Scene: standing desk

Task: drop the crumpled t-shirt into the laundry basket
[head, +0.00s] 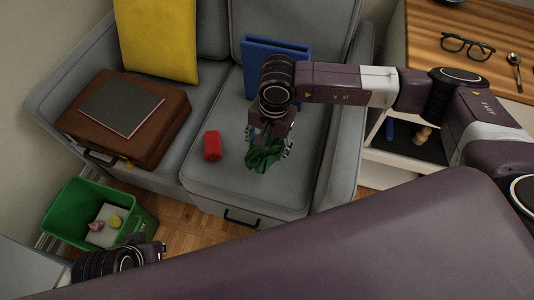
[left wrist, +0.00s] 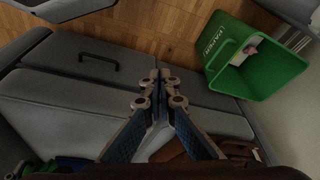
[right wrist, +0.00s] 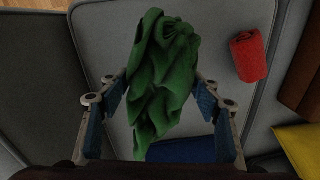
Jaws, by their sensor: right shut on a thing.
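The crumpled green t-shirt (head: 264,153) is held above the right seat cushion of the grey sofa. My right gripper (head: 268,146) is shut on it, and in the right wrist view the cloth (right wrist: 165,85) bulges out between the fingers. A green open-topped bin (head: 63,224) stands on the floor at the lower left; the left wrist view shows white lettering on its side (left wrist: 222,50), seemingly "PAPER". I see no other basket. My left gripper (left wrist: 158,82) is shut and empty, with the bin beyond it to the upper right in that view.
On the sofa (head: 225,180) lie a brown case (head: 165,125) with a dark notebook (head: 121,106), a red roll (head: 211,146), a blue folder (head: 262,57) and a yellow cushion (head: 157,38). A wooden desk (head: 430,40) is at right. Small items lie in the bin.

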